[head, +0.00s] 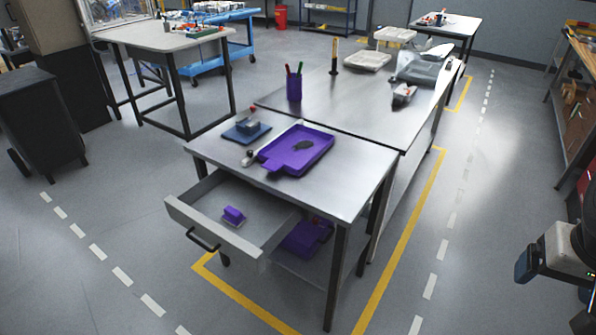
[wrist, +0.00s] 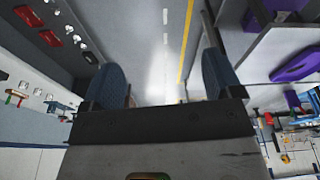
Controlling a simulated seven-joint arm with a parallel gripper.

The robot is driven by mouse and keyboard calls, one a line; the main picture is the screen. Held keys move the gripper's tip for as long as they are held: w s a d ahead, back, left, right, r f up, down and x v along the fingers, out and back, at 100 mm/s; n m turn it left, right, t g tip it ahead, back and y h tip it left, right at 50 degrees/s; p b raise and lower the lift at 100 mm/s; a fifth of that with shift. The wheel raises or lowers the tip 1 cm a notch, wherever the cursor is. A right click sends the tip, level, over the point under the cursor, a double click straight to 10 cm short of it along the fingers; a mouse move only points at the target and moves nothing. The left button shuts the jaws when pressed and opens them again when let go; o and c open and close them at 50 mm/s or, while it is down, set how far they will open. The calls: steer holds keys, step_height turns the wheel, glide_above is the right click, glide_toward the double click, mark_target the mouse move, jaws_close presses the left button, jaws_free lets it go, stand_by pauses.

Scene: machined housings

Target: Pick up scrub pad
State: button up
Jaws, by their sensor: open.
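A small purple block (head: 234,215) lies in the open drawer (head: 190,206) of the near metal table in the head view; it may be the scrub pad, but it is too small to be sure. My gripper (head: 527,263) is at the far right edge of the head view, well away from the table and drawer. In the wrist view my gripper (wrist: 162,78) shows two dark blue fingers spread apart with nothing between them.
A purple tray (head: 314,154) with a dark item lies on the metal table (head: 345,195), beside a blue square item (head: 247,133). A purple pen cup (head: 294,88) stands behind. Another purple item (head: 305,238) is on the lower shelf. Floor between my gripper and the table is clear.

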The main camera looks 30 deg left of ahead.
steer(key=w+a+f+n+g, duration=0.1)
steer(key=w+a+f+n, duration=0.2)
steer(key=w+a, duration=0.65)
steer(key=w+a+f+n, duration=0.2)
steer(key=w+a+n, duration=0.15)
steer(key=a, duration=1.15)
steer(key=w+a+f+n+g, duration=0.1)
steer(key=w+a+f+n, duration=0.15)
steer(key=w+a, duration=0.7)
steer(key=n, duration=0.7)
glide_above(233, 211)
steer(key=f, duration=2.3)
steer(key=shift+w+d, duration=0.2)
steer(key=shift+d, duration=0.05)
steer(key=shift+s+a+f, duration=0.2)
steer(key=shift+a+f, duration=0.1)
steer(key=shift+f, duration=0.1)
steer(key=shift+f, duration=1.2)
